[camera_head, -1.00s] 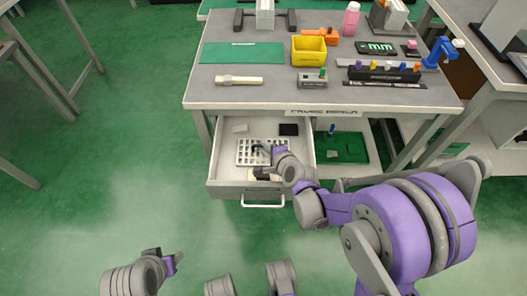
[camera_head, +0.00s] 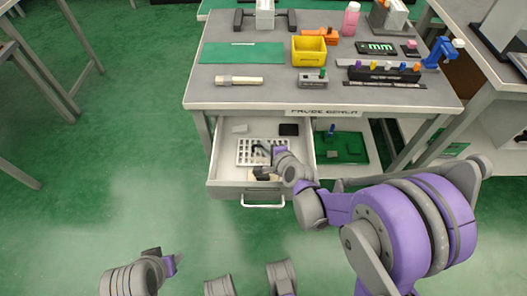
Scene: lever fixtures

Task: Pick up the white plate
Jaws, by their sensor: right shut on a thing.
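The white plate (camera_head: 245,157), with a grid of dark holes, lies in the open drawer of the bench. My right gripper (camera_head: 260,161) reaches into the drawer from the right and is shut on the plate's lower right part. The gripper and wrist hide that part of the plate, so the exact hold is hard to see. My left gripper (camera_head: 174,262) is low at the left, over the green floor, away from the drawer. Its jaws are too small and turned away to read.
The drawer (camera_head: 222,182) also holds a small black block (camera_head: 288,129) and a small white piece (camera_head: 240,128). Above it the bench top (camera_head: 225,100) carries a yellow bin (camera_head: 309,51), a green mat (camera_head: 242,53) and several fixtures. A green tray (camera_head: 342,148) lies right of the drawer.

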